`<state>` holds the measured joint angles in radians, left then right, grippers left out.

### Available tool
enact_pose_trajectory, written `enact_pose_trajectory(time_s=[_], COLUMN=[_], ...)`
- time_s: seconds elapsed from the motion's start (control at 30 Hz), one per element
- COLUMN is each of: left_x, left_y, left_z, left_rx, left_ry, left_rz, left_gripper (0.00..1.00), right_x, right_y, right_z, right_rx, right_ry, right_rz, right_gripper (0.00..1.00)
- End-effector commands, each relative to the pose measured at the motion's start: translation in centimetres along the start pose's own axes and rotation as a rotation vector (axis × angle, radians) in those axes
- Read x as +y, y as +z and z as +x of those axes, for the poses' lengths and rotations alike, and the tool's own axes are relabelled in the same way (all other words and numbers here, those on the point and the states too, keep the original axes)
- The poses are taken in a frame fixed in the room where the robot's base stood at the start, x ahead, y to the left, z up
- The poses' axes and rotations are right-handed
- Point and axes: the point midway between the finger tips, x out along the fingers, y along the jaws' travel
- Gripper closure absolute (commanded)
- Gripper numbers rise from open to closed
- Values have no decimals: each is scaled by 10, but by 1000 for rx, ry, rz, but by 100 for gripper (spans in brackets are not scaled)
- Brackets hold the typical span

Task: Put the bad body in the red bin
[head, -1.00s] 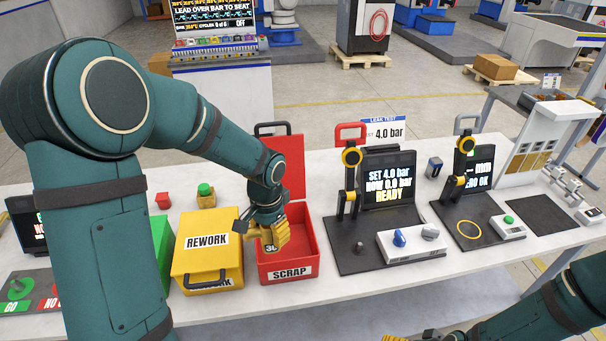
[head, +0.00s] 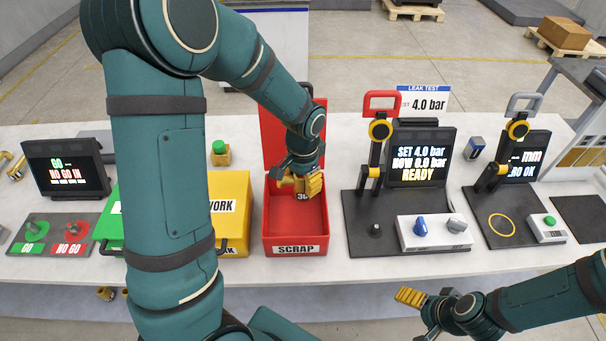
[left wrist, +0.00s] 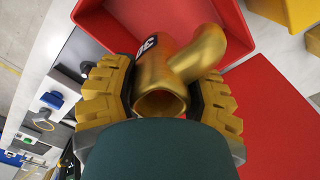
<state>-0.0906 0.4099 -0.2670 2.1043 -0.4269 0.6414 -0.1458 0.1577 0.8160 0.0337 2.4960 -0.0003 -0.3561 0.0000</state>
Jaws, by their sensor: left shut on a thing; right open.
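The red bin (head: 296,222), labelled SCRAP, stands open on the table with its red lid raised behind it. My left gripper (head: 300,185) is over the bin's opening. It is shut on a brass body (left wrist: 178,72), a branched pipe piece with a dark tag partly reading 30. In the left wrist view the yellow fingers (left wrist: 160,98) clasp the body from both sides, and the red bin wall (left wrist: 195,20) shows beyond it. In the head view the fingers hide most of the body. My right gripper (head: 426,300) is open and empty in front of the table edge.
A yellow REWORK bin (head: 235,190) stands left of the red bin, partly hidden by my left arm, with a green bin (head: 112,225) beyond. The leak test station (head: 375,240) is close on the right. A GO/NO GO panel (head: 50,235) is at far left.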

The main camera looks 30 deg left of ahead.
Motion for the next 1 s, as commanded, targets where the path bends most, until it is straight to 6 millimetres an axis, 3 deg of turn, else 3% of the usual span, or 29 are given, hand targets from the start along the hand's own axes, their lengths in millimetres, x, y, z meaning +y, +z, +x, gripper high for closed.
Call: enact_pose_trajectory(time_s=[0.1, 1.0], left_x=[0, 0], left_y=[-1, -2], left_z=[17, 106], left_rx=[1, 2], left_ry=[0, 0], left_rz=[0, 1], left_gripper=[92, 92], right_x=[5, 31], right_y=[2, 12], right_z=[13, 88], right_rx=[0, 0], right_ry=[1, 15], right_rz=[2, 3], right_gripper=[17, 17])
